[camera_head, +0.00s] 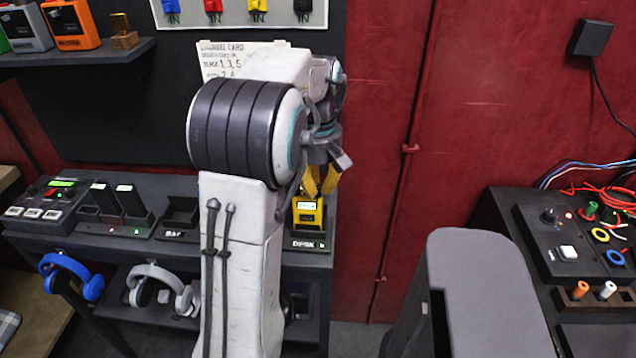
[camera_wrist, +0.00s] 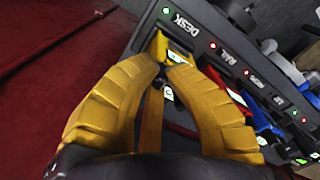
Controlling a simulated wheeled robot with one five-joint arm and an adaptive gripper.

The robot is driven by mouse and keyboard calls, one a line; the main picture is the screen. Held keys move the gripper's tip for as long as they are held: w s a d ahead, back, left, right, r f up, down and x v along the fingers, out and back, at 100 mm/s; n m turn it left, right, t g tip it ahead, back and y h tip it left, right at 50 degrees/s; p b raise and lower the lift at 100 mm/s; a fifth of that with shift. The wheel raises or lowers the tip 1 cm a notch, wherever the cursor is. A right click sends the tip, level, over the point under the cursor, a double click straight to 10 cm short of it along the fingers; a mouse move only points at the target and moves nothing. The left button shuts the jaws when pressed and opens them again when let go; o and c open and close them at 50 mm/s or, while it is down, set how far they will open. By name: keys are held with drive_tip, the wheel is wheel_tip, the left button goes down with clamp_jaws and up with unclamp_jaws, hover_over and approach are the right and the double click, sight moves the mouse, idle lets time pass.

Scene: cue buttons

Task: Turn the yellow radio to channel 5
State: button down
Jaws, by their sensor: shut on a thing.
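The yellow radio (camera_head: 307,213) stands in the slot marked DESK on the dark bench, just right of my arm in the head view. Its small lit display faces out. In the wrist view the yellow radio (camera_wrist: 158,46) is at the top centre, beside the DESK label. My gripper (camera_head: 322,182) has yellow fingers and points down at the radio's top. In the wrist view the fingertips of my gripper (camera_wrist: 176,66) close in on the radio's top end, and they are shut on it. The radio's knob is hidden by the fingers.
A channel card (camera_head: 215,60) hangs on the wall, partly hidden by my arm. Blue headphones (camera_head: 72,272) and grey headphones (camera_head: 160,285) hang below the bench. In the wrist view a red radio (camera_wrist: 222,85) stands in a neighbouring slot. A console (camera_head: 570,250) is at the right.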

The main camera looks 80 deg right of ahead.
sight(318, 186)
drive_tip(key=shift+m, duration=0.5)
drive_tip(key=shift+f, duration=0.1)
drive_tip(key=c, duration=1.2)
unclamp_jaws()
drive_tip(key=shift+r, duration=0.2)
wheel_tip(318, 186, up, 12)
drive_tip(key=shift+f, duration=0.15)
